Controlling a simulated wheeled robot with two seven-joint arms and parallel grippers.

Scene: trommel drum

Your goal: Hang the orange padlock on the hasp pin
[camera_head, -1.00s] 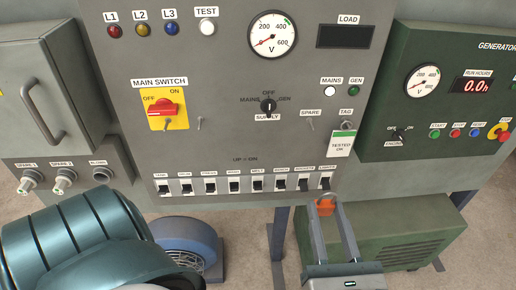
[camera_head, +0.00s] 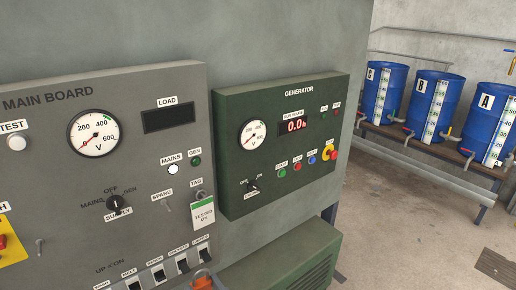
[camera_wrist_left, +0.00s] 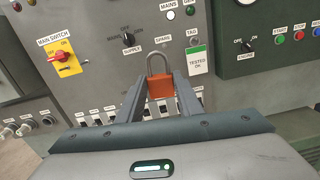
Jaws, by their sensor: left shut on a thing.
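The orange padlock (camera_wrist_left: 160,86) is upright between the fingertips of my left gripper (camera_wrist_left: 160,98) in the left wrist view, with its grey shackle arching upward. My left gripper is shut on the padlock body. In the head view, only the top of the padlock (camera_head: 203,283) shows at the bottom edge, in front of the lower right corner of the main board; most of the gripper is out of frame. My right gripper is not in view.
Several blue barrels (camera_head: 432,108) stand on a rack at far right. Floor between is open.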

